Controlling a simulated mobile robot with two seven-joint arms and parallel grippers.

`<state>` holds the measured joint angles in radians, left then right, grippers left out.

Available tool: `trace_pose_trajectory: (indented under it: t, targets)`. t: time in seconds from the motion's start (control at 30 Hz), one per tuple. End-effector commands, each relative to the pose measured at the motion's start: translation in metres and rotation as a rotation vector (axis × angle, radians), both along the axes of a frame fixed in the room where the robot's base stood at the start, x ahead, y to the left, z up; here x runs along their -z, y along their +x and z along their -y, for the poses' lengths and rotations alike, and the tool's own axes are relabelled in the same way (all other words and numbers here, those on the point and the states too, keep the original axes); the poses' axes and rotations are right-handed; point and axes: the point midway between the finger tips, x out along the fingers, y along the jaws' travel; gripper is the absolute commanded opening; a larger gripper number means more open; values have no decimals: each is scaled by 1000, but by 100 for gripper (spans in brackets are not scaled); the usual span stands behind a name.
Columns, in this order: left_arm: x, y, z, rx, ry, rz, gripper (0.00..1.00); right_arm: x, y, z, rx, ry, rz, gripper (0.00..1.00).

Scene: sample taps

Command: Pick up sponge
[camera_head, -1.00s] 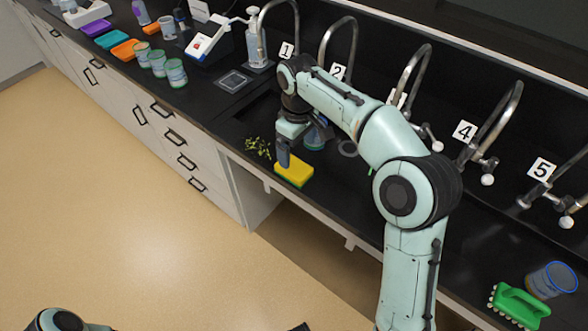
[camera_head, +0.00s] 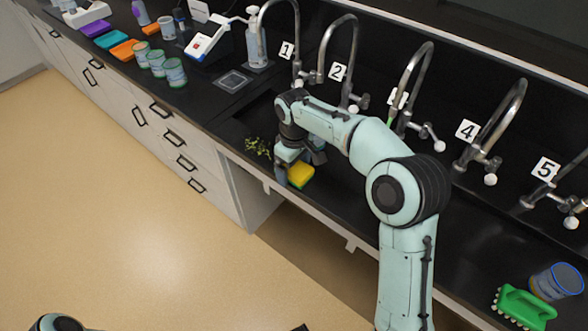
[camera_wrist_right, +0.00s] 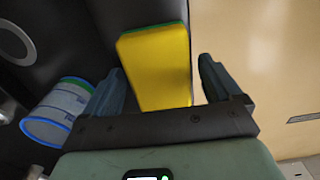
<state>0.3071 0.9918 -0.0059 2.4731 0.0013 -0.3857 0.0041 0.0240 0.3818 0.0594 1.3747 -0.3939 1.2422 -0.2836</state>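The yellow sponge (camera_head: 302,173) with a green layer lies on the black counter near its front edge, partly covered by my right gripper in the head view. In the right wrist view the sponge (camera_wrist_right: 158,68) stands out between the two dark fingers. My right gripper (camera_wrist_right: 160,85) is open around the sponge, with a gap visible on each side. In the head view the right gripper (camera_head: 290,172) is low at the counter, and its fingers partly hide each other. Only a piece of my left arm shows at the bottom left; its gripper is out of view.
Green bits (camera_head: 258,147) lie left of the sponge. A blue-rimmed jar (camera_wrist_right: 58,112) stands close to one finger in the wrist view. Curved taps line the back. A green brush (camera_head: 522,306) and another jar (camera_head: 556,281) stand at the right. The floor in front is clear.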

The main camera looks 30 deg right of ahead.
Motion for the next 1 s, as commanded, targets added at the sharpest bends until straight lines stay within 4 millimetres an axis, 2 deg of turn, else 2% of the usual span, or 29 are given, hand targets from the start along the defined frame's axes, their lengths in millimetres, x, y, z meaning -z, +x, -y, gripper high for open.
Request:
trace_pose_trajectory:
  t: [0.03,0.13,0.47,0.67,0.87,1.0]
  targets:
    - [0,0,0,0,0,0,43,0,0,0,0,0,0,73]
    - [0,0,0,0,0,0,43,0,0,0,0,0,0,42]
    - [0,0,0,0,0,0,43,-2,0,0,0,0,1,41]
    - [-4,1,0,0,0,1,43,-18,1,0,0,-1,4,41]
    - [-13,6,0,0,0,7,43,-62,1,0,0,0,8,41]
    - [-26,11,0,0,0,13,43,-105,2,0,0,0,8,41]
